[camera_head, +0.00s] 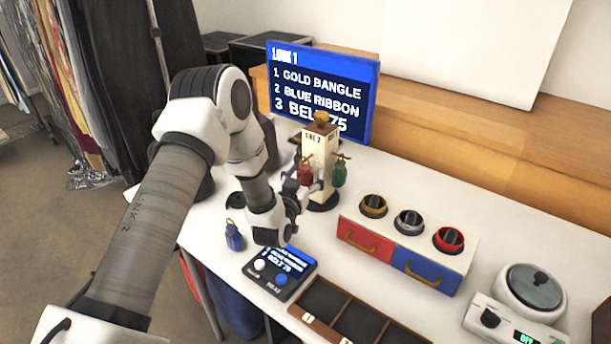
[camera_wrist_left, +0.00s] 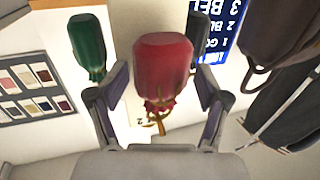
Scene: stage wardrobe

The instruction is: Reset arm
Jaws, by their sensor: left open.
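My left gripper (camera_head: 296,190) is open, in front of the white tower stand (camera_head: 318,152) on the table. A red pouch (camera_head: 305,171) with a gold tie hangs at the tower's front. In the left wrist view the red pouch (camera_wrist_left: 164,70) appears between the two spread fingers of the left gripper (camera_wrist_left: 160,95), with gaps at its sides. A green pouch (camera_head: 339,173) hangs to its right and also shows in the left wrist view (camera_wrist_left: 87,42). A blue pouch (camera_head: 234,235) stands on the table near the left edge. My right gripper is out of view.
A screen (camera_head: 322,90) stands behind the tower. A button box (camera_head: 279,271), a compartment tray (camera_head: 352,318), a red-and-blue drawer unit (camera_head: 405,246) with several round cups, and a scale-like device (camera_head: 522,303) occupy the front and right. Clothes (camera_head: 85,70) hang at left.

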